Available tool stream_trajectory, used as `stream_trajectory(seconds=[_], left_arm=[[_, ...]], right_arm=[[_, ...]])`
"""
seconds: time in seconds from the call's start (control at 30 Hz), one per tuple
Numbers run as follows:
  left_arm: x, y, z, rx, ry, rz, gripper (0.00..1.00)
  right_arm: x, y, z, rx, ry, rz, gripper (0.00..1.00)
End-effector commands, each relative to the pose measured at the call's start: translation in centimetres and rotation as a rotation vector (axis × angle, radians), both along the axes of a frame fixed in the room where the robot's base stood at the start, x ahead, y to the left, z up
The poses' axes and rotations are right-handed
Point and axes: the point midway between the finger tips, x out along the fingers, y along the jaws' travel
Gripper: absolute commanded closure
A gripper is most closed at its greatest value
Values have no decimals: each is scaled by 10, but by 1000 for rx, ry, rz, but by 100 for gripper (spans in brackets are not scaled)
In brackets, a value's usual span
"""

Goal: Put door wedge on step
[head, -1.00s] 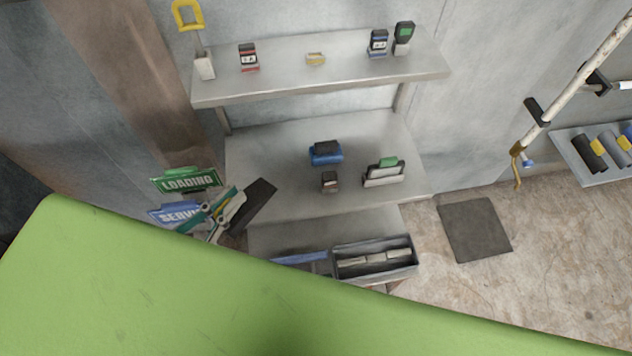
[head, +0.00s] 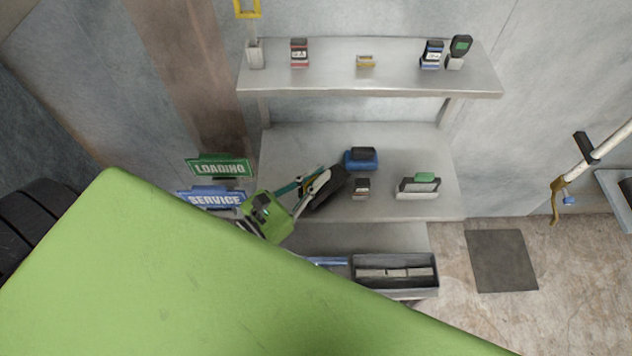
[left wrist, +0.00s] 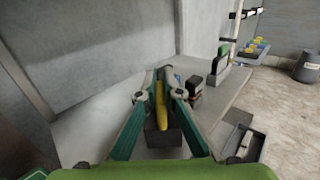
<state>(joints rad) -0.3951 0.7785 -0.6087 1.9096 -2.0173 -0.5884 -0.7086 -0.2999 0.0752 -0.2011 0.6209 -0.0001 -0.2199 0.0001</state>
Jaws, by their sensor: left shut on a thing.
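My left gripper (head: 312,189) reaches in from the left, shut on a long dark piece that I take to be the door wedge (head: 330,190). In the left wrist view, the gripper (left wrist: 160,90) has the wedge (left wrist: 163,139) between its fingers. It is dark grey, with a yellow strip along it. In the head view it overlaps the left front part of the grey middle level (head: 285,145). I cannot tell whether it touches that surface, or which level is the step. My right gripper is not in view.
On the middle level stand a blue case (head: 361,159), a small dark block (head: 360,189) and a green-topped holder (head: 418,187). LOADING (head: 219,167) and SERVICE (head: 211,197) signs are at left. A grey bin (head: 396,275) sits lower. The middle level's back left is clear.

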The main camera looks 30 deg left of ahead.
Motion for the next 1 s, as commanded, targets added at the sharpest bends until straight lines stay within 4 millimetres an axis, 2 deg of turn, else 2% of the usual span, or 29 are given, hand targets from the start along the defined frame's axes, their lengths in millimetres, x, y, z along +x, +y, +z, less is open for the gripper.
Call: stream_trajectory(seconds=[0.1,0.2,0.57,0.6,0.63,1.0], left_arm=[[0,0,-18,2,-1,1,100],[0,1,-26,0,-2,2,100],[-1,1,-30,-1,-2,1,100],[-1,1,-30,0,1,1,85],[-1,1,-30,0,1,1,78],[-1,1,-28,0,1,1,76]], right_arm=[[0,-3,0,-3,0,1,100],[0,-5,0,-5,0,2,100],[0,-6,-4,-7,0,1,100],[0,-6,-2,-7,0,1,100],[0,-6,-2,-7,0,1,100],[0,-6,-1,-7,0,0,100]])
